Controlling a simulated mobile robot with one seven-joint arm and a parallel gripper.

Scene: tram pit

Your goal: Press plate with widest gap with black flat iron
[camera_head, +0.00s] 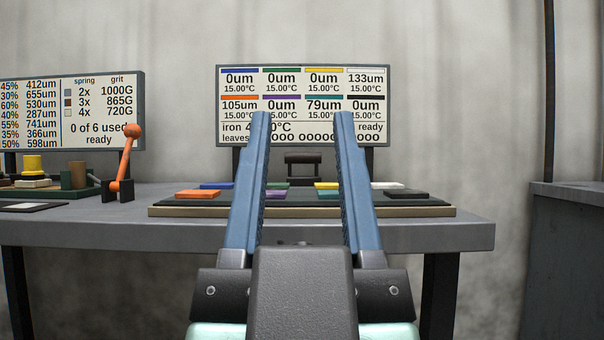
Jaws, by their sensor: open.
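A board (440,212) on the bench holds two rows of coloured plates. The back row has the blue plate (216,185), the green plate (277,184), the yellow plate (327,185) and the white plate (386,185). The front row has the orange plate (198,193), the purple plate (276,195), the teal plate (328,195) and the black plate (406,194). The display (303,70) reads 133um for white, 105um orange, 79um teal and 0um for the others. The black flat iron (303,167) stands behind the plates. My gripper (302,114) is open and empty, its fingers framing the iron in view.
A grey bench (455,228) carries everything. At left are an orange lever (127,158), a yellow piece (33,164) and a second display (70,112) reading "0 of 6 used". Another bench (570,240) stands at right. My fingers hide part of the iron temperature.

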